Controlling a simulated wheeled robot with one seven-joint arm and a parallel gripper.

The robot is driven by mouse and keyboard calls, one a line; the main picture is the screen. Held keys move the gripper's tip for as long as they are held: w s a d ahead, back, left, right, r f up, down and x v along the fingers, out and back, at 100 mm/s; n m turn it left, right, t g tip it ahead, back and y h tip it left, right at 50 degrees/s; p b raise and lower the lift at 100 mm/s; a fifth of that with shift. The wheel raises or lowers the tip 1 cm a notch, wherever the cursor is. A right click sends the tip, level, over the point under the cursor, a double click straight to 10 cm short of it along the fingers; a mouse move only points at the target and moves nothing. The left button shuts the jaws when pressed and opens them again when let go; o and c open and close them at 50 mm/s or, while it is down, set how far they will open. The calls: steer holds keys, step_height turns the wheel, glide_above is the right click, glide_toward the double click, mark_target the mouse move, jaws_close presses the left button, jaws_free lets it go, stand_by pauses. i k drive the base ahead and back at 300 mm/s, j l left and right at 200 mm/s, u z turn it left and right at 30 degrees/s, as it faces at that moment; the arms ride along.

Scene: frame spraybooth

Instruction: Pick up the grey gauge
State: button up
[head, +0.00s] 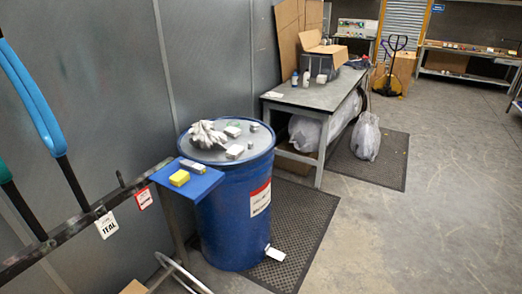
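I cannot tell for sure which thing is the grey gauge. Several small items lie on the grey top of a blue drum (235,215): a pale boxy item (233,131), another small boxy item (235,151) nearer the front, and a small grey item (254,127) at the right. White-grey gloves (207,134) lie at the drum top's back left. A blue shelf (207,184) beside the drum holds a yellow block (180,178) and a light grey block (193,166). My gripper is not in view.
A dark rail with a red tag (143,197) and a white "TEAL" tag (106,225) is at left. A workbench (315,97) with bottles and an open carton stands behind the drum. Plastic bags (366,136) sit by it. The floor at right (430,220) is clear.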

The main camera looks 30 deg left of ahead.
mark_target(194, 167)
steer(key=i+l, duration=0.15)
steer(key=i, duration=0.45)
steer(key=i+l+u, duration=0.1)
steer(key=i, duration=0.5)
steer(key=i+u, duration=0.2)
steer(key=u, duration=0.2)
steer(key=i+u, duration=0.25)
steer(key=u, duration=0.2)
steer(key=i+l+u, duration=0.2)
steer(key=u, duration=0.2)
steer(key=i+l+u, duration=0.15)
steer(key=u, duration=0.3)
steer(key=i+l+u, duration=0.15)
steer(key=l+u, duration=0.25)
steer(key=i+u, duration=0.15)
steer(key=u, duration=0.3)
steer(key=i+l+u, duration=0.15)
steer(key=u, duration=0.25)
steer(key=i+l+u, duration=0.1)
steer(key=u, duration=0.35)
steer(key=l+u, duration=0.25)
steer(key=u, duration=0.15)
steer(key=i+l+u, duration=0.1)
steer(key=l+u, duration=0.15)
steer(key=u, duration=0.2)
steer(key=l+u, duration=0.25)
steer(key=u, duration=0.15)
steer(key=l+u, duration=0.25)
steer(key=l, duration=0.15)
steer(key=i, duration=0.05)
